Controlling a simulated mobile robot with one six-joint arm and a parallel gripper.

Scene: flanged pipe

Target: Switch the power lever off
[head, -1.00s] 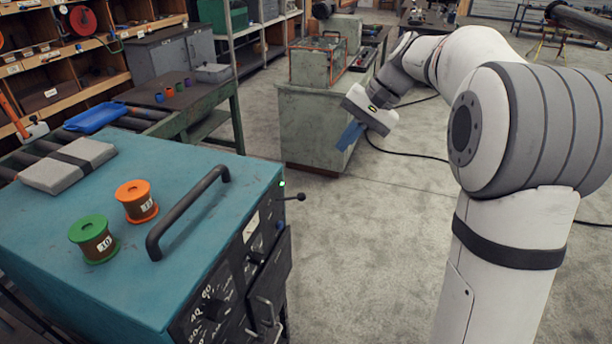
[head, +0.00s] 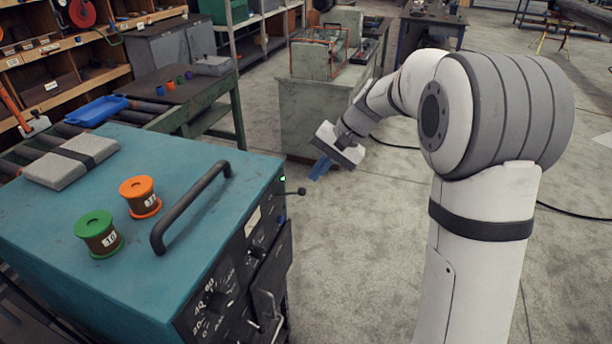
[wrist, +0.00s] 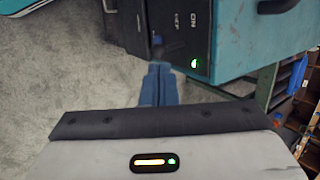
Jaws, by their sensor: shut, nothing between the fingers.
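The power lever (head: 302,191) is a dark rod with a round knob. It sticks out to the right from the front panel of the teal-topped cabinet (head: 120,190). A lit green lamp (head: 283,179) is just above its base; the lamp also glows in the wrist view (wrist: 195,63). My gripper (head: 320,168) has blue fingers, shut and empty, pointing down and left, just above the lever in the head view. In the wrist view the fingertips (wrist: 160,68) are close to the dark, blurred lever (wrist: 172,47). I cannot tell whether they touch.
A panel label (wrist: 192,20) reads ON. A black handle (head: 190,205), an orange spool (head: 140,196) and a green spool (head: 100,235) are on the cabinet top. A grey-green cabinet (head: 308,120) stands behind my gripper. The floor to the right is open.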

